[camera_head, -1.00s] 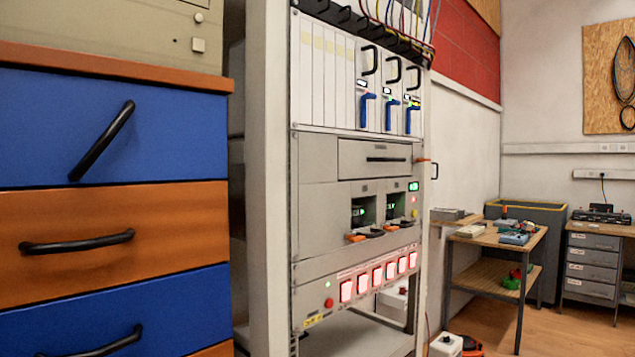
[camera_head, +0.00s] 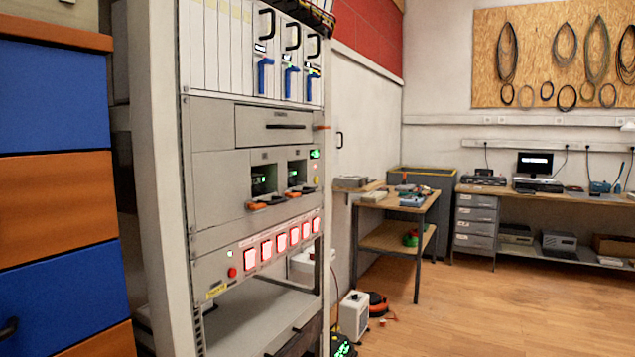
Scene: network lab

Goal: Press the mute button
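The equipment rack (camera_head: 168,180) stands left of centre. Its lower panel (camera_head: 215,263) carries a row of several lit, red-edged white square buttons (camera_head: 266,250). A round red button (camera_head: 232,272) and a small light (camera_head: 229,254) sit at the left end of that panel. The labels are too small to read, so I cannot tell which control is the mute button. Above the row are two recessed modules with green displays (camera_head: 260,185) and orange-tipped levers (camera_head: 257,206). Neither of my grippers is in view.
A blue and orange drawer cabinet (camera_head: 52,196) stands close at the left. A white box (camera_head: 353,312) and an orange-black object (camera_head: 377,303) are on the floor right of the rack. A small wooden table (camera_head: 397,202) and a workbench (camera_head: 560,197) stand behind. The wooden floor (camera_head: 480,310) at right is clear.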

